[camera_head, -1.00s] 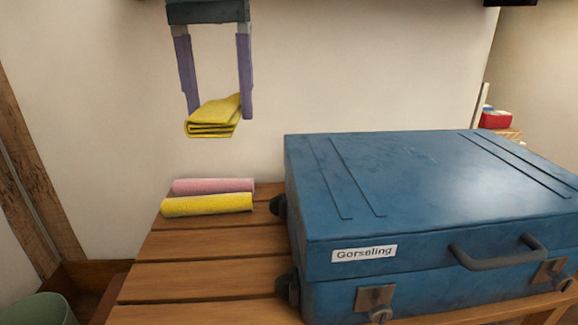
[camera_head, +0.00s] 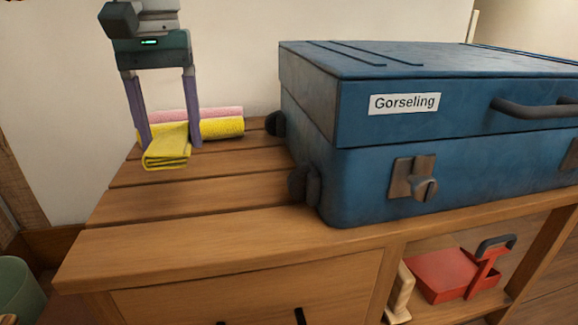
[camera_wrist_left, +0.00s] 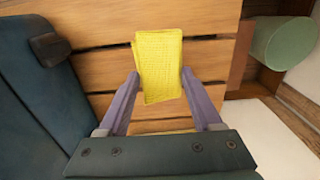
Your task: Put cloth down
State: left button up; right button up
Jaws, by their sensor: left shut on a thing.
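My left gripper (camera_head: 168,146) points down over the left end of the slatted wooden rack top (camera_head: 200,190). It is shut on a folded yellow cloth (camera_head: 167,150), which is at or just above the slats; I cannot tell whether it touches. In the left wrist view the cloth (camera_wrist_left: 159,65) sits between the two purple fingers of the left gripper (camera_wrist_left: 159,80). Behind it lie a rolled yellow cloth (camera_head: 222,129) and a rolled pink cloth (camera_head: 210,113), partly hidden by the gripper. My right gripper is not in view.
A large blue suitcase (camera_head: 380,90) labelled Gorseling fills the right of the top. A red tool with a dark handle (camera_head: 455,275) lies on the shelf below. A green bin (camera_head: 15,290) stands at lower left. Bare slats lie in front of the cloth.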

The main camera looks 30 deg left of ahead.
aim_at(187, 208)
pick_arm(q)
notch_tip(187, 208, down, 4)
jog(key=shift+b, duration=0.6)
notch_tip(187, 208, down, 6)
jog(key=b, duration=0.2)
jog(key=shift+r+b, duration=0.15)
jog(key=shift+b, duration=0.25)
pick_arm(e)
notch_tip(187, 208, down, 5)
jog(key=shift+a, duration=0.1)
pick_arm(q)
jog(key=o, duration=1.2)
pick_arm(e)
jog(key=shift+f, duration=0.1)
